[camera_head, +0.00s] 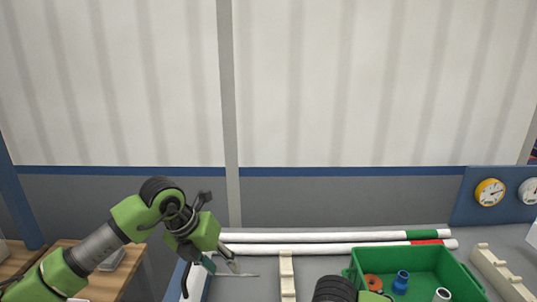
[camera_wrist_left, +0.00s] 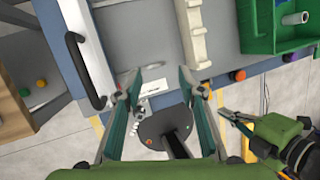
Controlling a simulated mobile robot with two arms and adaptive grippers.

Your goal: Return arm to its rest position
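My left arm (camera_head: 95,247) comes in from the left in the head view, bent at a green joint. Its left gripper (camera_head: 216,276) hangs over the left end of the grey bench. In the left wrist view the left gripper (camera_wrist_left: 160,75) has its two fingers wide apart with nothing between them. Part of my right arm (camera_head: 335,290) shows at the bottom of the head view. The right gripper (camera_wrist_left: 235,118) shows small at the right of the left wrist view; its opening is unclear.
Two white pipes (camera_head: 310,237), one with a green band and one with a red, lie along the back of the bench. A cream notched rack (camera_head: 287,275) stands beside the left gripper. A green crate (camera_head: 455,262) holds small fittings. A black handle (camera_wrist_left: 84,70) shows at the bench end.

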